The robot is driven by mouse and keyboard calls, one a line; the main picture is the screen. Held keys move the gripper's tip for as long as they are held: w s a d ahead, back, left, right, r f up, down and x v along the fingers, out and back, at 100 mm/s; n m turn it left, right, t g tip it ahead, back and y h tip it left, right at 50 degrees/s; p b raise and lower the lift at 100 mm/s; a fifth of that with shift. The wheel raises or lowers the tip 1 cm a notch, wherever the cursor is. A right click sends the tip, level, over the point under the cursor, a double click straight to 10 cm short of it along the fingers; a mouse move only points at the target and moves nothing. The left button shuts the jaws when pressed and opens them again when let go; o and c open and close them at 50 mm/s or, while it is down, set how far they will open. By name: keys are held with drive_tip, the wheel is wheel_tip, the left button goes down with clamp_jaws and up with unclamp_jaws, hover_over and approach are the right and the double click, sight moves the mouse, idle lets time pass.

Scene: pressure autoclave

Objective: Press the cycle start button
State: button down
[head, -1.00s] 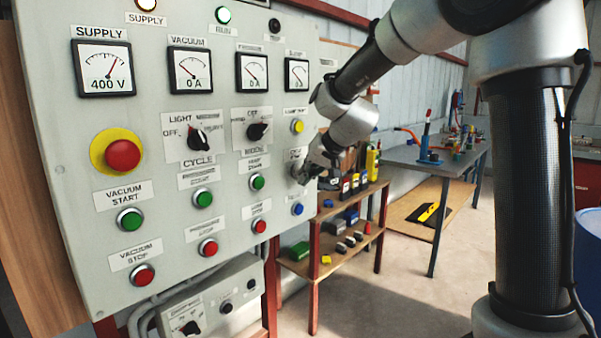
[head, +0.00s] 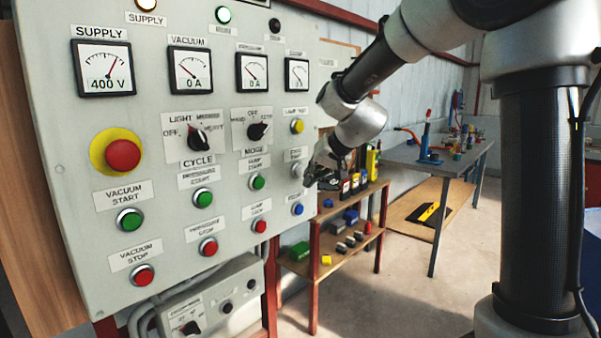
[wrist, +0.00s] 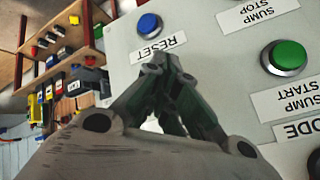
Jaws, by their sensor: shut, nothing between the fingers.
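The grey-white control panel (head: 110,185) fills the left of the head view. A small pale button (head: 298,170) sits near its right edge, under a label (head: 296,154) I can only partly read; I take it for the cycle start button. My gripper (head: 309,181) is right beside it, shut and empty, seemingly just off the panel. In the wrist view, the closed fingertips (wrist: 166,66) are over the panel near the RESET label, and the pale button is not visible there, likely hidden behind the fingers.
The blue RESET button (head: 298,209) is below the pale button; it also shows in the wrist view (wrist: 148,23). A yellow button (head: 297,126) is above. The green SUMP START button (head: 257,182) is to the left. A wooden shelf (head: 340,262) stands behind, right.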

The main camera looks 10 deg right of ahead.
drive_tip(key=s+d, duration=0.1)
drive_tip(key=s, duration=0.1)
drive_tip(key=s+d, duration=0.2)
idle(0.3)
idle(0.4)
drive_tip(key=s+d+f+g, duration=0.25)
drive_tip(key=s+f, duration=0.25)
drive_tip(key=s, duration=0.4)
drive_tip(key=s+d+r+h, duration=0.1)
drive_tip(key=s+d, duration=0.3)
drive_tip(key=s, duration=0.3)
drive_tip(key=s+d+r+n+h, duration=0.1)
drive_tip(key=s+d, duration=0.3)
drive_tip(key=s, duration=0.4)
drive_tip(key=s+d+r+h, duration=0.1)
drive_tip(key=s+d+h, duration=0.1)
drive_tip(key=s, duration=0.5)
drive_tip(key=shift+s+d+r+g, duration=0.3)
drive_tip(key=shift+d+g, duration=0.15)
drive_tip(key=shift+d, duration=0.45)
